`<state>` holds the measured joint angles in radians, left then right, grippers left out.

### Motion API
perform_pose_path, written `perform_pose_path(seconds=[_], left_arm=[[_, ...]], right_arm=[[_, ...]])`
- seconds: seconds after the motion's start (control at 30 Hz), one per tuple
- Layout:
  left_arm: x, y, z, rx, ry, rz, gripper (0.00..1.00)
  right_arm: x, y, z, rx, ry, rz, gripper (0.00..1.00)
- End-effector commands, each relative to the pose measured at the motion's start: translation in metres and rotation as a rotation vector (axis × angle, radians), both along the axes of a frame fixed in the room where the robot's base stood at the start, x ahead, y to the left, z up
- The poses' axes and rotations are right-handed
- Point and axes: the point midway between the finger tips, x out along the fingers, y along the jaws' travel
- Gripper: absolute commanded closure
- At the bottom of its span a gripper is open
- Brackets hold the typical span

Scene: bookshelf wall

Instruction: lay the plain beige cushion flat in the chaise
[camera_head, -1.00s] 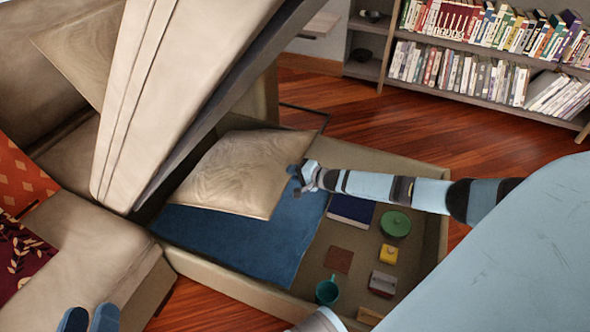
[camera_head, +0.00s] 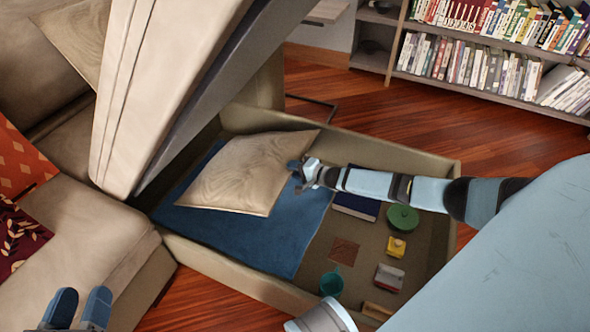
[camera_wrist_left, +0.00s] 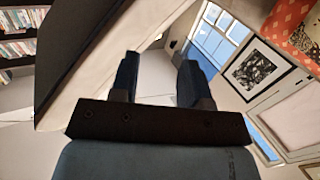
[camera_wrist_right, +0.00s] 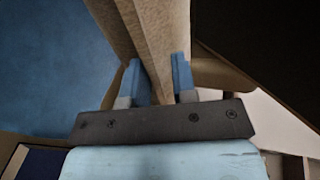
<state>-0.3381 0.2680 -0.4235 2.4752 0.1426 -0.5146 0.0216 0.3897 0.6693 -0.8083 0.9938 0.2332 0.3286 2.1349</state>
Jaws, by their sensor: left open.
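The plain beige cushion (camera_head: 240,172) lies tilted in the open storage box of the chaise (camera_head: 230,273), over a blue cloth (camera_head: 250,240). My right gripper (camera_head: 300,174) is at the cushion's right edge. In the right wrist view, my right gripper (camera_wrist_right: 158,80) has its fingers on both sides of the cushion's edge (camera_wrist_right: 158,45) and appears shut on it. The raised chaise seat (camera_head: 165,80) slants above the box's left end. My left gripper (camera_head: 78,308) is open and empty at the lower left; its fingers also show in the left wrist view (camera_wrist_left: 157,78).
The box's right part holds a dark blue book (camera_head: 356,206), a green lidded pot (camera_head: 402,218), a teal mug (camera_head: 331,284) and several small items. Another beige cushion (camera_head: 72,45) and patterned cushions (camera_head: 20,165) are on the sofa at left. A bookshelf (camera_head: 480,95) stands behind.

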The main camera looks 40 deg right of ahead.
Motion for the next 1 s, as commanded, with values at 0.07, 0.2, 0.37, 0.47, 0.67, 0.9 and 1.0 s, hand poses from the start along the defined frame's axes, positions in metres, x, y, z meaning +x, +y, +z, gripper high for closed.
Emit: perform_pose_path(seconds=[0.07, 0.2, 0.37, 0.47, 0.67, 0.9, 1.0], left_arm=[[0.0, 0.0, 0.0, 0.0, 0.0, 0.0, 0.57], [0.0, 0.0, 0.0, -0.001, 0.001, 0.0, 0.57], [0.0, 0.0, 0.0, -0.001, 0.001, 0.0, 0.57], [0.0, 0.0, 0.002, -0.001, 0.002, -0.001, 0.57], [-0.004, -0.002, 0.009, -0.029, 0.056, -0.007, 0.57], [-0.014, -0.007, 0.02, -0.123, 0.11, 0.016, 0.57], [-0.013, -0.006, 0.032, -0.142, 0.069, 0.026, 0.57]], right_arm=[[0.0, 0.0, 0.0, 0.0, 0.0, 0.0, 0.61], [0.0, 0.0, 0.0, 0.0, 0.001, 0.0, 0.61], [-0.001, 0.0, -0.002, -0.002, 0.005, -0.001, 0.61], [-0.003, -0.001, -0.001, -0.003, 0.004, -0.001, 0.61], [-0.028, -0.011, 0.011, -0.003, 0.006, -0.001, 0.61], [-0.078, -0.031, 0.028, -0.003, 0.005, -0.001, 0.61], [-0.096, -0.037, 0.032, -0.001, 0.005, 0.0, 0.61]])
